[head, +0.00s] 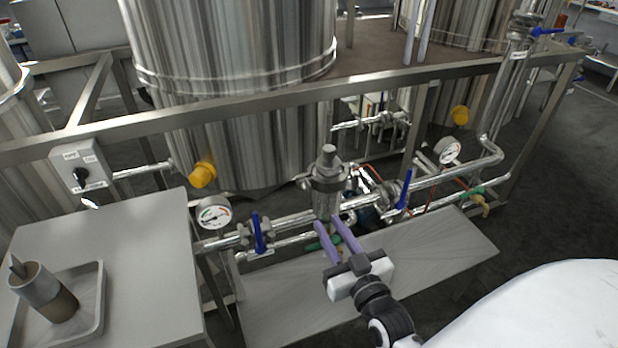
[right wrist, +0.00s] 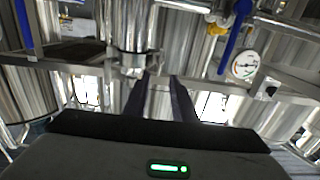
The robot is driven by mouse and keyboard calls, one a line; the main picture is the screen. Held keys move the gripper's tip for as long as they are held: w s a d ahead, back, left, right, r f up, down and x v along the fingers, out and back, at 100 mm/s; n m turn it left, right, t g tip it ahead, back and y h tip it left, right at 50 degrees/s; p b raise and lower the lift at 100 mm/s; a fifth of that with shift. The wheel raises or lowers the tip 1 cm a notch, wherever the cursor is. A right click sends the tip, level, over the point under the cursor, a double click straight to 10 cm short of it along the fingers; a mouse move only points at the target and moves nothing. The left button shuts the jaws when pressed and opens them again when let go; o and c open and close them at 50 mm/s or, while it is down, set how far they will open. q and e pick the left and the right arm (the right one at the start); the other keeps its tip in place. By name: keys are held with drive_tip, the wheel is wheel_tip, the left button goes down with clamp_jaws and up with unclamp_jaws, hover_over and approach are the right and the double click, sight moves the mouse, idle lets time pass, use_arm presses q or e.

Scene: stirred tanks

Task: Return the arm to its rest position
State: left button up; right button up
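My right gripper (head: 327,222) reaches in from the lower right over the low grey shelf, its two purple fingers parallel and apart. It is open, and I see nothing held. Its fingertips appear close to the lower end of an upright steel fitting (head: 328,190) on the pipe; I cannot tell whether they touch it. In the right wrist view the dark fingers (right wrist: 160,76) also stand apart, with shiny metalwork beyond them. My left gripper is not in view.
Blue valve handles (head: 257,233) (head: 404,190) and pressure gauges (head: 214,213) (head: 448,151) line the pipe around the gripper. A frame rail (head: 260,100) and steel tank (head: 230,60) stand behind. The low shelf (head: 440,250) is clear at right.

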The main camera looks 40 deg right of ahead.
drive_tip(key=s+a+f+n+g+y, duration=0.4)
drive_tip(key=s+a+f+g, duration=0.5)
drive_tip(key=s+a+f, duration=0.7)
drive_tip(key=shift+s+a+f+y, duration=0.2)
drive_tip(key=shift+f+y, duration=0.75)
drive_tip(key=shift+y, duration=0.25)
